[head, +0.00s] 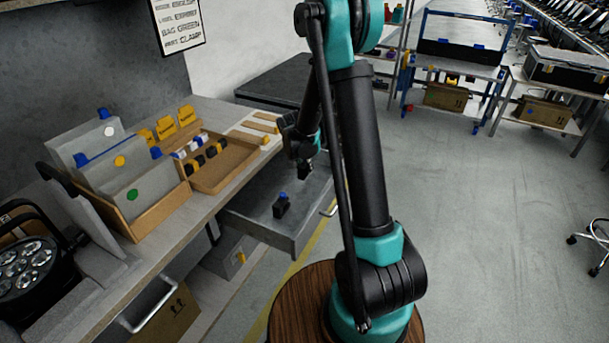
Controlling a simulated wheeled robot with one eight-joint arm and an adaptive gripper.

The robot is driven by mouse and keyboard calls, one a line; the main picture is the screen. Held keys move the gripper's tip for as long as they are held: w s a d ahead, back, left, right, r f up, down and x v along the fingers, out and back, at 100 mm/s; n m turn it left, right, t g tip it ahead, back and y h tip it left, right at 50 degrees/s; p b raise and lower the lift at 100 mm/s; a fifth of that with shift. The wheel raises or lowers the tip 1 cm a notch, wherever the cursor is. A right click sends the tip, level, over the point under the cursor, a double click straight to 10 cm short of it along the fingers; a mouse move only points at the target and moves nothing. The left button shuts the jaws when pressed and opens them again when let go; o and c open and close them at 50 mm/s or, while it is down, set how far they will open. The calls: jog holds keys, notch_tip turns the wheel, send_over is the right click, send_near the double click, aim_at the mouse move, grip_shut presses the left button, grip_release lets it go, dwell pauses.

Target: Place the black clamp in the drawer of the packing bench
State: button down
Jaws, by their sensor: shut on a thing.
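The open drawer (258,228) of the packing bench juts out below the bench top. My gripper (304,165) is over the drawer's far right part, pointing down. It is shut on a small dark thing (304,174), which I take to be the black clamp; the fingers and the thing blend together, so its shape is unclear. A dark object with a blue top (281,208) stands upright on the drawer floor, lower left of my gripper and apart from it. My arm hides part of the drawer's right side.
On the bench top (190,232), a cardboard tray (232,170) holds several yellow-black and white-blue items. Grey dividers (135,190) stand in a box at left, with a black lamp (28,265) nearer. A lower drawer handle (150,305) sticks out. The floor at right is mostly clear.

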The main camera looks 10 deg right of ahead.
aim_at(302, 166)
jog(key=shift+f, duration=1.8)
jog(key=shift+f, duration=0.1)
jog(key=c, duration=1.3)
grip_release()
jog(key=shift+o, duration=0.2)
jog(key=v, duration=1.1)
jog(key=shift+r, duration=0.25)
jog(key=s+d+n+y, duration=0.1)
jog(key=s+d+n, duration=0.2)
jog(key=s, duration=1)
jog(key=s+d+r+n+y, duration=0.1)
jog(key=s+d+n, duration=0.3)
jog(key=s, duration=1)
jog(key=shift+y, duration=0.4)
